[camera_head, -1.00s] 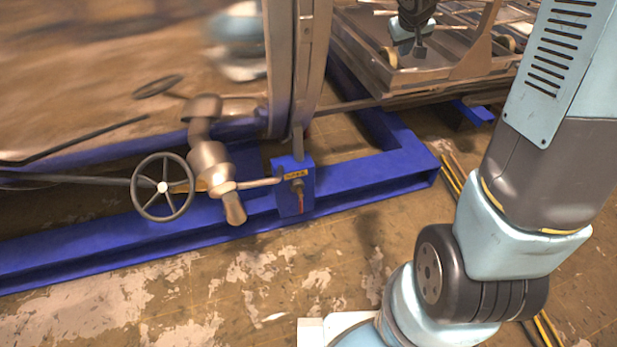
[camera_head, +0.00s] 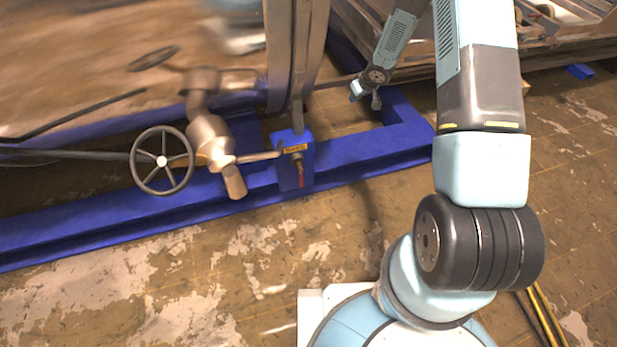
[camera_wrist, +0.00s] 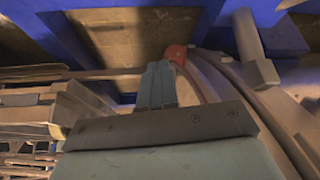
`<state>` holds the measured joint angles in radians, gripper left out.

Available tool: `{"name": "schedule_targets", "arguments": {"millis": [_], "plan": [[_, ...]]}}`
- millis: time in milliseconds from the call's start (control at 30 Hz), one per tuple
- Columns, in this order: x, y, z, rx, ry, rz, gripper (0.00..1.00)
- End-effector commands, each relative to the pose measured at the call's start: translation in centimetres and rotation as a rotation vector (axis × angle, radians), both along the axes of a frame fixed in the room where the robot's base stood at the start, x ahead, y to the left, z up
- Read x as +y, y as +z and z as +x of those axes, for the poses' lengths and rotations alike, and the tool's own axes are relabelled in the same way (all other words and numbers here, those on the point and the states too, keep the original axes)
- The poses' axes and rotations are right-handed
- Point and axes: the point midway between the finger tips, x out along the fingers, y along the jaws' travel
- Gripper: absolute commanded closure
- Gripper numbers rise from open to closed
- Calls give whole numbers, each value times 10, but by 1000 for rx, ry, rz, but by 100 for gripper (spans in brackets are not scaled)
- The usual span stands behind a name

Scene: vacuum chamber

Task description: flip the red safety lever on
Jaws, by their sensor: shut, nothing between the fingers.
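The small red lever (camera_head: 300,178) hangs down on the front of a blue box (camera_head: 292,160) with a yellow label, left of centre in the head view. The box is fixed to the blue frame beside the chamber's round flange. My gripper (camera_head: 356,91) is up and to the right of the box, above the frame and apart from the lever. In the wrist view my gripper (camera_wrist: 160,68) is shut and empty. A rounded red thing (camera_wrist: 177,54) shows just past the fingertips there; I cannot tell whether it is the lever.
A handwheel (camera_head: 162,161) and a metal valve pipe (camera_head: 208,135) stand left of the box. The chamber flange (camera_head: 292,60) rises behind it. The blue frame (camera_head: 375,150) runs along the floor. The floor (camera_head: 230,270) in front is clear. A rack (camera_head: 560,40) stands at the back right.

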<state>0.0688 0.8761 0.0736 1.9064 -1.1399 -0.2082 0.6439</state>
Motion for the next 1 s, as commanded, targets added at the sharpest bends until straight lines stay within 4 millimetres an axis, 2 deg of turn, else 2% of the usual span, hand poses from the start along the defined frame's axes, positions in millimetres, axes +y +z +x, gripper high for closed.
{"name": "schedule_targets", "arguments": {"millis": [33,100,267,400,500,700,833,1000], "plan": [[6,-25,-4,21,18,23,100],[14,-54,-10,43,43,56,100],[33,-119,-30,102,96,139,100],[50,-173,-54,158,139,215,100],[60,-205,-73,197,163,266,100],[75,-246,-101,250,195,336,100],[78,-255,-109,264,203,354,100],[79,-257,-111,267,205,358,100]]}}
